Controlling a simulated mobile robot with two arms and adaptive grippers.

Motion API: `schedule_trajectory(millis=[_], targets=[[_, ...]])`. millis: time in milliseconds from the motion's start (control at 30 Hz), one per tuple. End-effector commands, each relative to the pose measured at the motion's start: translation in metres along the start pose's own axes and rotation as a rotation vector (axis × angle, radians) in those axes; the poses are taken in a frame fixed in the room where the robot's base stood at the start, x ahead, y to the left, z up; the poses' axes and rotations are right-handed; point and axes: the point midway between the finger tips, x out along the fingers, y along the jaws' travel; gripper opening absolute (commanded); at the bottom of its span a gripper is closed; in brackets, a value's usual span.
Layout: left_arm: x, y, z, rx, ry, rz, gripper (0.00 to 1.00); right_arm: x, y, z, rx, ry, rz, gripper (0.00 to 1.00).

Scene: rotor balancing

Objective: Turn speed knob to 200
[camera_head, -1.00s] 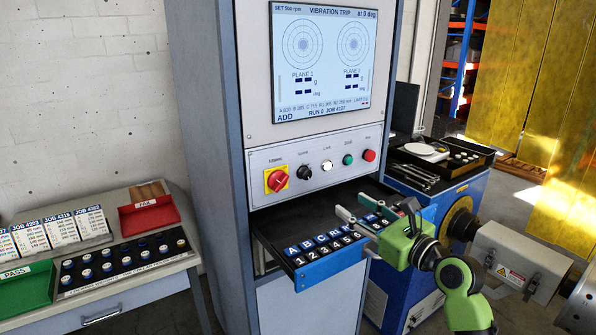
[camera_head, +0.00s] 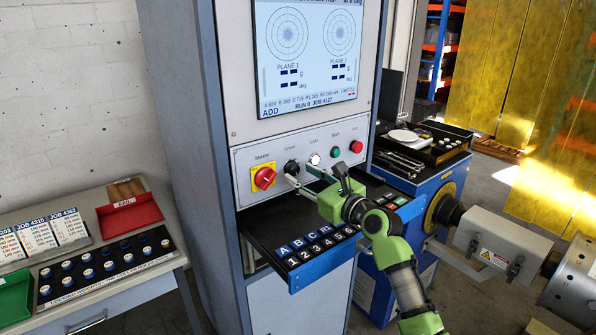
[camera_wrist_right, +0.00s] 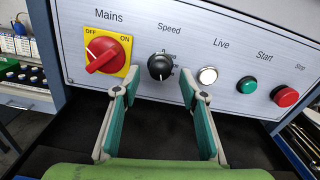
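The black speed knob (camera_head: 291,167) sits on the light control panel, between the red mains switch (camera_head: 264,178) and the white live lamp (camera_head: 314,159). In the right wrist view the knob (camera_wrist_right: 160,66) stands between and beyond my open fingertips, in front of the panel. No contact with the knob shows. My left gripper is not in view.
Below the panel, an open drawer with a key tray (camera_head: 318,240) juts out under my right arm. The green start button (camera_head: 336,152) and red stop button (camera_head: 356,146) are just to the right. A screen (camera_head: 305,50) is above, showing "RUN 0 JOB 4127".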

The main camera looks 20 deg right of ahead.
Motion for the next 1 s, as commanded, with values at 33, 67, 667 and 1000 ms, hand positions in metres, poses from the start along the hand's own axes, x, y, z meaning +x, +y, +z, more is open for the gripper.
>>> schedule_trajectory(millis=[33,67,667,1000], targets=[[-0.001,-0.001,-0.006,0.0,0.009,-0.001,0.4,0.007,0.0,0.001,0.001,-0.001,0.0,0.39],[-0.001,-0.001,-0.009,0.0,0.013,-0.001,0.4,0.01,0.0,0.001,0.001,-0.001,0.0,0.39],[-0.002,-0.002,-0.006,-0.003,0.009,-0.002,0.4,0.024,0.0,0.0,0.001,-0.001,0.0,0.18],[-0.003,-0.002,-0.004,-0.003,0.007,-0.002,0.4,0.024,0.0,0.0,-0.009,0.0,0.0,0.01]])
